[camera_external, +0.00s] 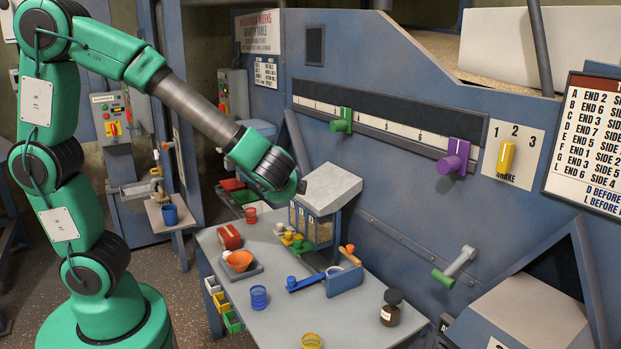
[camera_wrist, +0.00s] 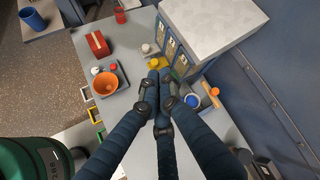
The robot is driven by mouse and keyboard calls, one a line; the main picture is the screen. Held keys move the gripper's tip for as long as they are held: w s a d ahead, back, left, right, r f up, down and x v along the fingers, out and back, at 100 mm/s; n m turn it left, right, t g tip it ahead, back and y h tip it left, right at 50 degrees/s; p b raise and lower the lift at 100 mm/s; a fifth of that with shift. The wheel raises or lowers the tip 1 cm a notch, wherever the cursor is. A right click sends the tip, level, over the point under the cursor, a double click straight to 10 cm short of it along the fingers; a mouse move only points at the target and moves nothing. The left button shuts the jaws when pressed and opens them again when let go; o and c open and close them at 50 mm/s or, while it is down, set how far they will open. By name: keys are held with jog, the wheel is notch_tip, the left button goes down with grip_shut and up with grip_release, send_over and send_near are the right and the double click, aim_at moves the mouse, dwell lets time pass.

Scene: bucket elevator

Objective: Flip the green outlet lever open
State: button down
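A small bench hopper (camera_external: 333,189) with labelled front panels has a row of small outlet levers in white, yellow (camera_external: 287,239) and green (camera_external: 301,247). The green one sits at the right end of the row in the external view. The hopper (camera_wrist: 205,28) and the yellow lever (camera_wrist: 155,63) also show in the wrist view; I cannot make out the green lever there, where my fingers cover that area. My gripper (camera_wrist: 159,76) has its fingertips drawn together, with nothing visible between them. It points at the outlet row; I cannot tell whether it touches a lever.
On the bench (camera_external: 284,328) stand an orange bowl (camera_external: 239,260), a red box (camera_external: 229,238), a blue cup (camera_external: 259,297), a blue-handled device (camera_external: 306,283) and a brown bottle (camera_external: 391,308). The machine wall behind carries a green slider (camera_external: 341,120) and a green-handled crank (camera_external: 455,267).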

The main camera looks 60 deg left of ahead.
jog(key=w+d+f+m+t+p, duration=0.1)
jog(key=w+d+f+m+t, duration=0.1)
jog(key=w+d+m, duration=0.3)
jog(key=w+d+f+m+t, duration=0.2)
jog(key=w+d, duration=0.1)
jog(key=d, duration=0.4)
jog(key=w+d+f+m+t+p, duration=0.1)
jog(key=w+d+f+m+t, duration=0.2)
jog(key=d, duration=0.4)
jog(key=d+f+m+t+h, duration=0.2)
jog(key=d+f+m+h, duration=0.2)
jog(key=d, duration=0.8)
jog(key=d+f+m+t+h+p, duration=0.1)
jog(key=d+f+m+h, duration=0.3)
jog(key=d, duration=0.8)
notch_tip(320, 180, down, 2)
jog(key=m, duration=0.3)
jog(key=shift+f+t+h, duration=0.2)
jog(key=shift+t+h, duration=0.2)
jog(key=w+f+b, duration=0.1)
jog(key=w+f, duration=0.1)
jog(key=w, duration=0.8)
jog(key=shift+s+r, duration=0.2)
jog(key=shift+r, duration=0.55)
jog(key=shift+s+r, duration=0.15)
jog(key=shift+r, duration=0.6)
jog(key=shift+s+r, duration=0.2)
jog(key=shift+r, duration=0.55)
